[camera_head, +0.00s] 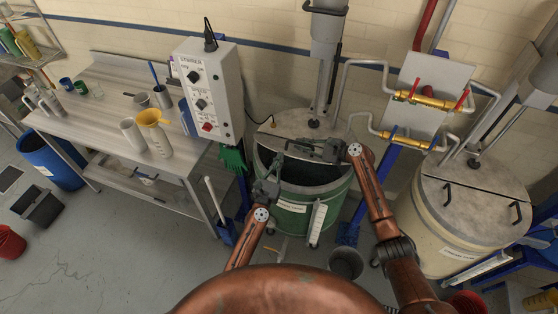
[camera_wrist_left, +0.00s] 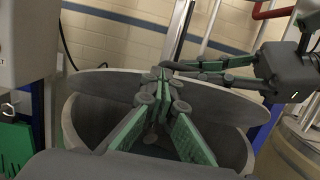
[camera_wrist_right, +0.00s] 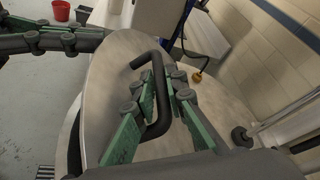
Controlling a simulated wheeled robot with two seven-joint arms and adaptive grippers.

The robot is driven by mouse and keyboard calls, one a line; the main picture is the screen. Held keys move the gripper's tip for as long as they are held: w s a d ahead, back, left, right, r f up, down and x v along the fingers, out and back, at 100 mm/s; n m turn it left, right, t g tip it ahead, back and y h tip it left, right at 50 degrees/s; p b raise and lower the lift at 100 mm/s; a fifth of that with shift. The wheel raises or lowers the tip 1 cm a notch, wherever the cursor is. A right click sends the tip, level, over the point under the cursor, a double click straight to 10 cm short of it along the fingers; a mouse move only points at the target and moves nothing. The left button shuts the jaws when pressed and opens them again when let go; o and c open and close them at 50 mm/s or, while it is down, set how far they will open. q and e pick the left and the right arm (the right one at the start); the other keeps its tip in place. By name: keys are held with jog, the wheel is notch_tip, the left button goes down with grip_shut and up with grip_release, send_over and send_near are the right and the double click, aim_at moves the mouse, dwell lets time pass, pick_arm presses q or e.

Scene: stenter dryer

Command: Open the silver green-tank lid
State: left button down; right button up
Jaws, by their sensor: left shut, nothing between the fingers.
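The green tank (camera_head: 290,222) stands in the middle of the head view, its front opening and dark inside showing. Its silver lid (camera_wrist_right: 112,75) is raised and tilted; its grey underside (camera_wrist_left: 100,92) shows in the left wrist view. A black bar handle (camera_wrist_right: 158,95) on the lid lies between the fingers of my right gripper (camera_wrist_right: 165,75), which looks shut on it. In the head view my right gripper (camera_head: 298,147) is at the back of the opening. My left gripper (camera_head: 277,162) is shut and empty, over the opening, in front of the lid; its fingertips (camera_wrist_left: 158,73) are close to the lid.
A grey control box (camera_head: 208,90) stands left of the tank, by a bench (camera_head: 100,125) with jugs and cups. A beige tank (camera_head: 450,215) with a closed lid stands at the right. A dark bucket (camera_head: 346,262) is on the floor in front.

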jog(key=o, duration=0.4)
jog(key=shift+c, duration=0.2)
